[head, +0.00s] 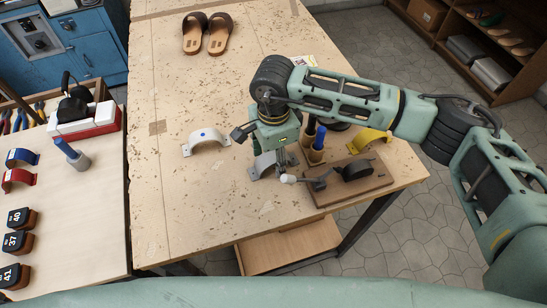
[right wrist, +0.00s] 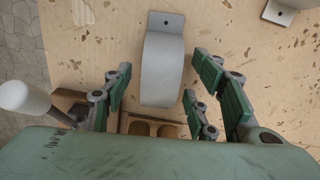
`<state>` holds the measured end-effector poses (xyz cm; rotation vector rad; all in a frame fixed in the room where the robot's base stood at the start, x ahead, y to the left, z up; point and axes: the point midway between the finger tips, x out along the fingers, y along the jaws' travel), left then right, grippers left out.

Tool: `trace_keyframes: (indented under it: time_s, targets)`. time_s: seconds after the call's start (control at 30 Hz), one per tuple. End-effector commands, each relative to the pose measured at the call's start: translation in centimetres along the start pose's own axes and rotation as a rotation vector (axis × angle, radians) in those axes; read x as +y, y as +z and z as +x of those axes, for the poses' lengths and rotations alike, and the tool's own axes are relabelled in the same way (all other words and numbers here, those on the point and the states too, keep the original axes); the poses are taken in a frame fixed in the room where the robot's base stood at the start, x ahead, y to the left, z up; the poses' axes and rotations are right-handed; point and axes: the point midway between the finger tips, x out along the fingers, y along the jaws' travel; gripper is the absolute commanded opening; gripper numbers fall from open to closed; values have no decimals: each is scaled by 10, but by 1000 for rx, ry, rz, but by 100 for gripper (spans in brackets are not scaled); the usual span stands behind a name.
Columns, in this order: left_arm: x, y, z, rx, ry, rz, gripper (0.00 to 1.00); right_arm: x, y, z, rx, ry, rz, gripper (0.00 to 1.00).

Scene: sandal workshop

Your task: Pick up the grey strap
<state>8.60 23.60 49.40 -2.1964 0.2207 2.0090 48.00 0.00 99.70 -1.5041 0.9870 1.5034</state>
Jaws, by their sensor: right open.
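The grey strap (head: 262,165) is an arched band standing on the wooden workbench, partly hidden by my right gripper in the head view. In the right wrist view the grey strap (right wrist: 163,65) shows as a smooth grey arch with a flat, holed end tab. My right gripper (head: 282,158) is just above it, pointing down. In the right wrist view its open fingers (right wrist: 160,88) stand on both sides of the strap, with a visible gap on each side. I cannot tell how far they reach down. My left gripper is not in view.
A wooden lever fixture (head: 372,186) is close on the right, with tool holders (head: 314,154) and a yellow strap (head: 368,141) behind. Sandals (head: 219,38) lie far back. The bench's left-middle is clear.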

Motion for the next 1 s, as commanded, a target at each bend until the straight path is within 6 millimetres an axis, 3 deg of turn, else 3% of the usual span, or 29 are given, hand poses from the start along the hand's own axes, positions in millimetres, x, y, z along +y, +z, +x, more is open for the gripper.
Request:
trace_keyframes:
  time_s: [0.07, 0.5, 0.77, 1.0]
  targets:
    - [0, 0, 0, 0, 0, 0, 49, 0, 0, 0, 0, 0, 0, 53]
    - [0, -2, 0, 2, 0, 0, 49, 0, 0, 0, 0, 0, 0, 16]
    - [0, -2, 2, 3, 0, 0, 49, -1, 0, -3, -1, -1, 0, 15]
    - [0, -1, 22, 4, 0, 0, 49, -2, 0, -38, 1, -7, 0, 15]
